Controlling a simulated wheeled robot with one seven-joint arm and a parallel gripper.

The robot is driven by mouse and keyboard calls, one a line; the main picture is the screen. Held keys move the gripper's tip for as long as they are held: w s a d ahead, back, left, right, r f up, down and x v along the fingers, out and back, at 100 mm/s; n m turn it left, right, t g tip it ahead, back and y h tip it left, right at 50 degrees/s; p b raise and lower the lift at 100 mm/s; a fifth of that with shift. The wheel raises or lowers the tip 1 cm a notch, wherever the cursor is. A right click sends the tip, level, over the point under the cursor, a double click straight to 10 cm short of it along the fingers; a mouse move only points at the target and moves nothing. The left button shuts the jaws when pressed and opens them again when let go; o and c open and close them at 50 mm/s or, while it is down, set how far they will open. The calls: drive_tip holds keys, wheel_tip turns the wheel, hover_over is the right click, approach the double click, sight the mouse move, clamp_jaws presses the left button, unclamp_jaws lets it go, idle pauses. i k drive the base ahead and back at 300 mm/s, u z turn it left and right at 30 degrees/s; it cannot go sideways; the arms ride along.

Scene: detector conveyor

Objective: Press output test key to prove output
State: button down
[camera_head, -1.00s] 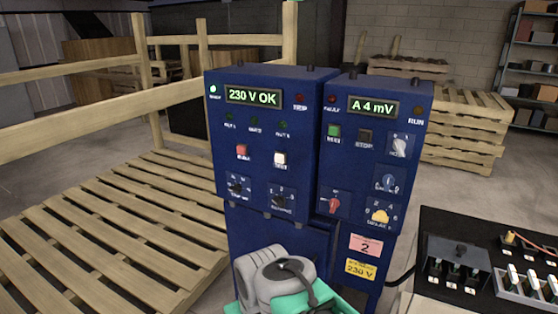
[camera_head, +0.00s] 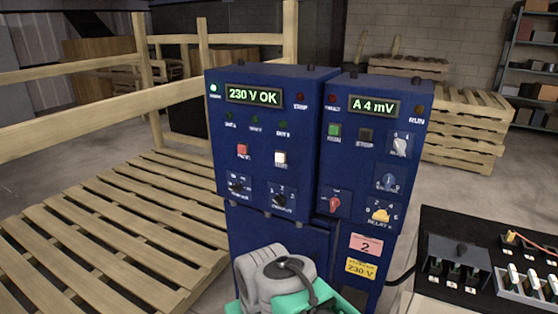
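The blue detector panel has a left cabinet (camera_head: 262,215) with a lit display (camera_head: 253,96) reading "230 V OK". Two black rotary knobs (camera_head: 239,186) are below. My arm's grey and teal link shows at the bottom centre, in front of the cabinet. My gripper is not in view.
A black bench (camera_head: 440,221) with terminals and switches stands at the lower right. Wooden slats and rails (camera_head: 100,235) fill the left.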

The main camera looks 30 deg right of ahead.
sight(279, 157)
drive_tip(key=k, duration=1.15)
drive_tip(key=u, duration=0.65)
drive_tip(key=i, duration=1.8)
drive_tip(key=z, duration=0.7)
